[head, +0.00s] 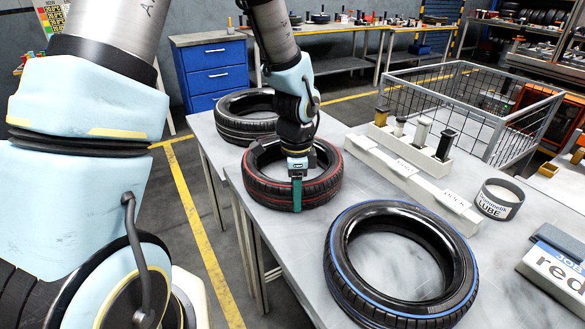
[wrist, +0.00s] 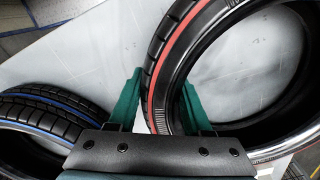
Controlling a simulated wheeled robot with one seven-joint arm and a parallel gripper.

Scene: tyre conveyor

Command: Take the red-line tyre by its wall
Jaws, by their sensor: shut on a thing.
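The red-line tyre (head: 257,191) lies flat on the grey table, a black tyre with a thin red line round its sidewall. In the wrist view its wall (wrist: 166,62) runs between the two green fingers of my gripper (wrist: 160,105). One finger is outside the tread and the other is inside the ring. In the head view my gripper (head: 297,185) reaches down over the tyre's near right side, with a green finger against the outer tread. It is shut on the wall. The inner finger is hidden in the head view.
A blue-line tyre (head: 335,277) lies in front and right, and a plain black tyre (head: 238,127) behind. A wire cage (head: 490,95) stands beyond.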

